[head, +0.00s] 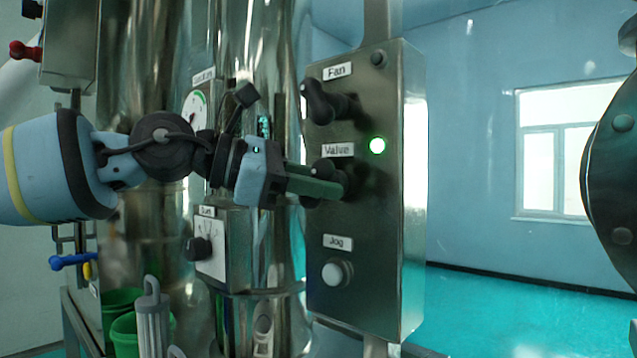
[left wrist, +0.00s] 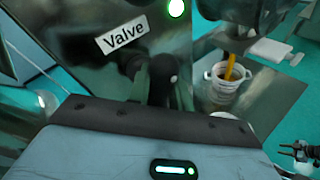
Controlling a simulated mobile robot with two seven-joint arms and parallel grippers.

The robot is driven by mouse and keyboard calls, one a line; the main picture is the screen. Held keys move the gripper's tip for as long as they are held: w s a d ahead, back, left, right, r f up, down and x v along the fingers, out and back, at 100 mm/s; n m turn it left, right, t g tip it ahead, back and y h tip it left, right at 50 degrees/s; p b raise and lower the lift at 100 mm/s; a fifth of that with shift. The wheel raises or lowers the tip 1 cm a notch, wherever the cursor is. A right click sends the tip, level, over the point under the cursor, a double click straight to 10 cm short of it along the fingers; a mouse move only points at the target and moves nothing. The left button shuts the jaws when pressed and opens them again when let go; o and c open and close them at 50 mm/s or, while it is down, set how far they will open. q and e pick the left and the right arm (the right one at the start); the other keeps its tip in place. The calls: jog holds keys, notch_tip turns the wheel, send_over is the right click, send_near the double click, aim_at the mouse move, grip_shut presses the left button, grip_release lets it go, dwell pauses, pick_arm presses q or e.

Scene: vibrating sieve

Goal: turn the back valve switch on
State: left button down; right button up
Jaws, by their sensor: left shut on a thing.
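The valve switch (head: 327,171) is a black knob on the front of a metal control box (head: 388,235), just below the "Valve" label (head: 338,150). My left gripper (head: 335,188) has its fingers at the knob and is shut on it, partly covering it. In the left wrist view the knob (left wrist: 162,76) shows beyond the gripper body, beneath the same label (left wrist: 122,35). A green lamp (head: 377,145) to the right of the label is lit.
The black "Fan" knob (head: 327,102) sits above the valve switch, and the "Jog" button (head: 337,272) below it. A gauge (head: 195,110) and a smaller dial box (head: 222,247) stand to the left. A dark round flange (head: 612,150) is at the right edge.

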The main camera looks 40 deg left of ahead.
pick_arm(q)
jog(key=shift+f, duration=0.1)
jog(key=c, duration=1.3)
grip_release()
jog(key=shift+s+a, duration=0.1)
jog(key=v, duration=0.7)
jog(key=shift+s+a+b, duration=0.2)
jog(key=shift+s+b, duration=0.05)
jog(key=shift+b, duration=0.1)
